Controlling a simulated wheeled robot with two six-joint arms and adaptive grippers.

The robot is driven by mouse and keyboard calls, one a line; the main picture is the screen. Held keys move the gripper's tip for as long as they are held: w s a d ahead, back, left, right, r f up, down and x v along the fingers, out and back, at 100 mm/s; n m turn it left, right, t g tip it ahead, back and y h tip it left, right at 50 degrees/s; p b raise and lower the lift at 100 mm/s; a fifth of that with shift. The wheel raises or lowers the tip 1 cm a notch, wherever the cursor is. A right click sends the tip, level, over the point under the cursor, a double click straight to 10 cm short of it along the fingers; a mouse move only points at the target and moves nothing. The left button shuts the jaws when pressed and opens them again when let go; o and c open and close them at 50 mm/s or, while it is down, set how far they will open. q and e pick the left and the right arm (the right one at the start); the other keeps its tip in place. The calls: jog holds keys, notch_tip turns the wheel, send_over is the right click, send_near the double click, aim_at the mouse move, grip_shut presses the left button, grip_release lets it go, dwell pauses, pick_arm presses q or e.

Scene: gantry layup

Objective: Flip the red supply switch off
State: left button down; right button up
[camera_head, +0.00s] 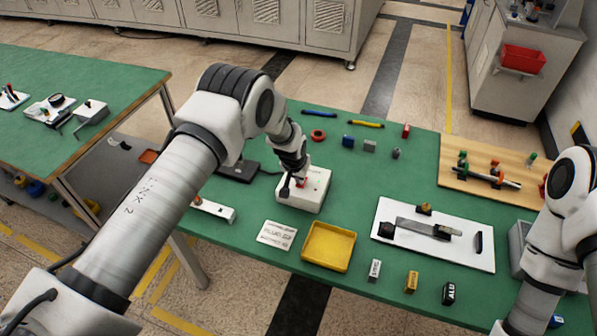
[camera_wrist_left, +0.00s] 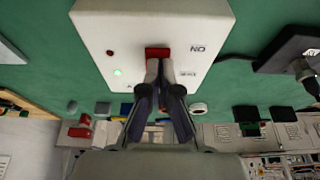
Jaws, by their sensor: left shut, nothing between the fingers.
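The white supply box (camera_head: 313,196) stands on the green table in the head view. Its top face (camera_wrist_left: 150,22) fills the upper middle of the left wrist view. The red switch (camera_wrist_left: 157,52) sits on that face, with an "ON" mark to its right. A green lamp (camera_wrist_left: 118,72) on the box is lit. My left gripper (camera_wrist_left: 163,66) is shut and empty, with its fingertips right at the lower edge of the red switch. I cannot tell whether they touch it. In the head view my left gripper (camera_head: 295,180) is over the box and partly hides the switch.
A yellow tray (camera_head: 328,247) and a white card (camera_head: 277,235) lie in front of the box. A dark device (camera_head: 238,171) is at its left. A white board with a tool (camera_head: 433,234) and a wooden board (camera_head: 480,179) lie to the right.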

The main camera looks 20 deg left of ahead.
pick_arm(q)
notch_tip(320, 180, up, 3)
jog(key=shift+p, duration=0.85)
jog(key=b+v, duration=0.3)
jog(key=v, duration=0.8)
jog(key=shift+s, duration=0.25)
jog(key=shift+f, duration=0.1)
